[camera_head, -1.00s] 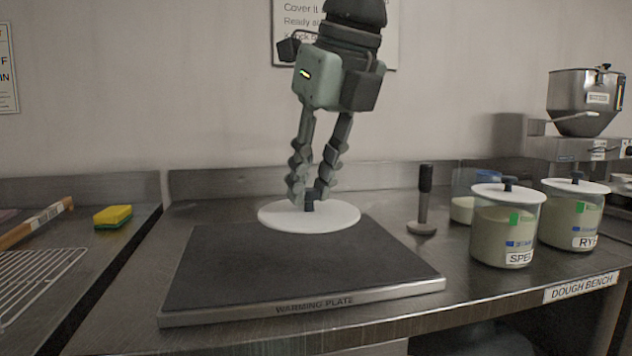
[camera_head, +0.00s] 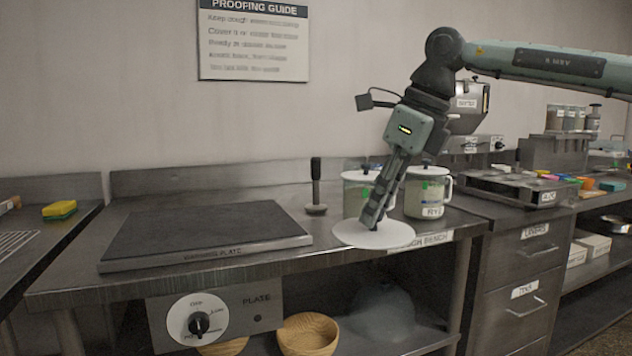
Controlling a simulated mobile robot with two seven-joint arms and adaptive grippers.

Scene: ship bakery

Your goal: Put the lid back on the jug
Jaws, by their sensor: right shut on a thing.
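My right gripper (camera_head: 373,224) is shut on the knob of a round white lid (camera_head: 392,238). It holds the lid roughly level near the front edge of the bench, in front of the jugs. A clear jug with a green label and a white lid on top (camera_head: 353,202) stands behind the gripper, partly covered by it. To its right stands the jug marked RYE (camera_head: 425,203), also lidded, with a handle on its right. The open jug seen earlier cannot be made out now. My left gripper is not in view.
A dark warming plate (camera_head: 205,230) lies on the bench (camera_head: 80,283) to the left. A black-handled tool (camera_head: 316,188) stands upright between it and the jugs. A hopper machine (camera_head: 468,110) and a metal tray rack (camera_head: 515,188) stand farther right. Wooden bowls (camera_head: 308,335) sit below.

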